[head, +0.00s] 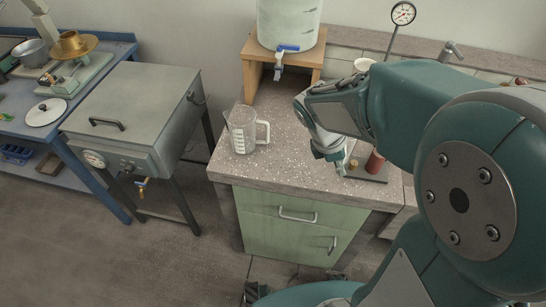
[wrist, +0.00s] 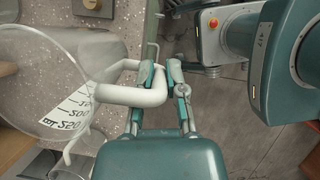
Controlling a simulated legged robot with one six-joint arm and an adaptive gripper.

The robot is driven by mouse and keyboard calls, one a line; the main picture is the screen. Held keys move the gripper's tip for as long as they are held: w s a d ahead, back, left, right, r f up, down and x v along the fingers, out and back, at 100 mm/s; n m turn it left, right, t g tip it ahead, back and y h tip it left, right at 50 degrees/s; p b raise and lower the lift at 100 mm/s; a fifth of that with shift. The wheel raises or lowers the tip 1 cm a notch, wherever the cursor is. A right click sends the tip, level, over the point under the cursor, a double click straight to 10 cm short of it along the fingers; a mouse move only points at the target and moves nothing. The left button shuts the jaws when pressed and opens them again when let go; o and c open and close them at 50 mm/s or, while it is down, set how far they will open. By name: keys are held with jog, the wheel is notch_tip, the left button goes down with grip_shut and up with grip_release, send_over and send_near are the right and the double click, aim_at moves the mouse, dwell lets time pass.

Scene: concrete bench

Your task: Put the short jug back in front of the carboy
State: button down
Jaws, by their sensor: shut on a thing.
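My gripper (head: 330,152) is over the front of the bench, right of the carboy. In the wrist view its fingers (wrist: 160,78) are shut on the white handle of a clear jug with a printed scale (wrist: 74,112), which I take as the short jug. The head view hides this jug behind my arm. I cannot tell whether its base touches the bench. The pale carboy (head: 287,22) with a blue-and-white tap stands on a wooden stand (head: 251,72) at the back.
Another clear jug (head: 240,128) with a white handle stands on the speckled bench (head: 290,160), left and forward of the stand. A dark plate (head: 368,176) with a red-brown piece lies right of my gripper. The bench between stand and front edge is clear. A dial gauge (head: 403,14) stands behind.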

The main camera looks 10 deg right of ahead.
jog(key=shift+w+d+f, duration=0.15)
jog(key=shift+f, duration=0.05)
jog(key=w+a+f, duration=0.2)
jog(key=w+f, duration=0.1)
jog(key=w+a+f, duration=0.2)
jog(key=w+f, duration=0.1)
jog(key=w+a+f, duration=0.3)
jog(key=w, duration=0.1)
jog(key=shift+w, duration=0.1)
jog(key=shift+w+d+f, duration=0.1)
jog(key=shift+w+d, duration=0.05)
jog(key=shift+d, duration=0.1)
jog(key=shift+w+f, duration=0.15)
jog(key=shift+f, duration=0.15)
jog(key=f, duration=0.2)
jog(key=shift+a+f, duration=0.3)
jog(key=shift+a, duration=0.05)
jog(key=shift+a+f, duration=0.15)
jog(key=shift+a, duration=0.25)
jog(key=shift+d+f, duration=0.1)
jog(key=shift+d, duration=0.05)
jog(key=c, duration=0.7)
grip_release()
jog(key=shift+d, duration=0.35)
